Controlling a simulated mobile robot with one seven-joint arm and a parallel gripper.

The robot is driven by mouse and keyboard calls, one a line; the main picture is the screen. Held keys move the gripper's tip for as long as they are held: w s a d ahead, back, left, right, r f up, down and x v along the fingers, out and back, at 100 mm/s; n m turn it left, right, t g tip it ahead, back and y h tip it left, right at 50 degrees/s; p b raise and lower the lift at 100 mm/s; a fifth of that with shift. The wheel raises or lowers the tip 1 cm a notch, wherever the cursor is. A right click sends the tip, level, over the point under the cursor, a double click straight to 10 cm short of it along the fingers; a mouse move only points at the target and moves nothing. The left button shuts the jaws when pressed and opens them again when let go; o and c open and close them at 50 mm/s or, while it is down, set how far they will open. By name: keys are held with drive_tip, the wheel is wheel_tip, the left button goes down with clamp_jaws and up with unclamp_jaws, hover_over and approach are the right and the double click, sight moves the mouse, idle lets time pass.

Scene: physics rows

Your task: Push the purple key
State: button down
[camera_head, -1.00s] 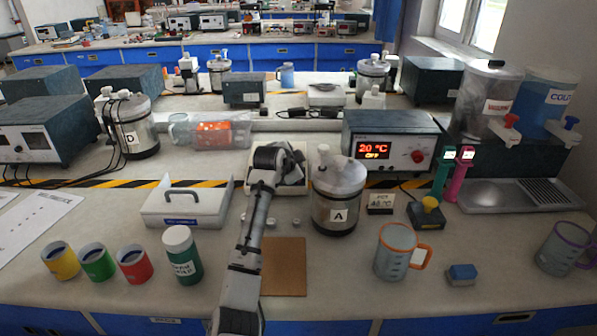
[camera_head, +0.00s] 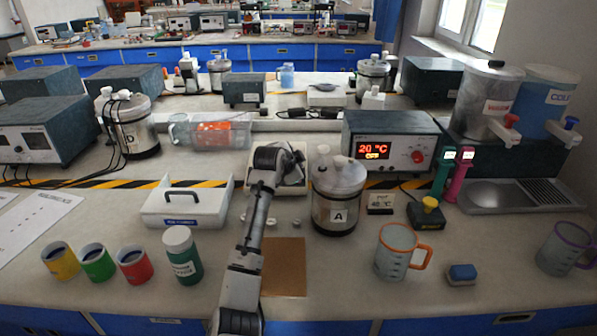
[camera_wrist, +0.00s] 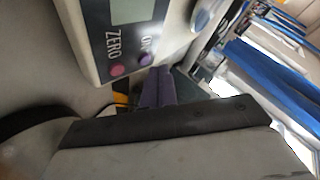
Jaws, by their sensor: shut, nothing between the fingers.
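I cannot tell whether the tips touch the key. In the head view my gripper (camera_head: 285,165) is over the white device (camera_head: 295,187), and my arm hides most of the device and its keys.
Jar A (camera_head: 335,205) stands close to the right of the gripper. A white lidded box (camera_head: 187,208) is to the left. The temperature unit (camera_head: 390,140) is behind right. A brown board (camera_head: 284,268) lies in front.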

drive_tip(key=shift+f, duration=0.15)
idle(0.4)
drive_tip(key=shift+w+f, duration=0.1)
drive_tip(key=shift+f, duration=0.35)
idle(0.4)
drive_tip(key=shift+r, duration=0.6)
wheel_tip(320, 180, up, 6)
drive_tip(key=s+p, duration=0.1)
drive_tip(key=p, duration=0.3)
drive_tip(key=shift+s, duration=0.2)
drive_tip(key=shift+f, duration=0.1)
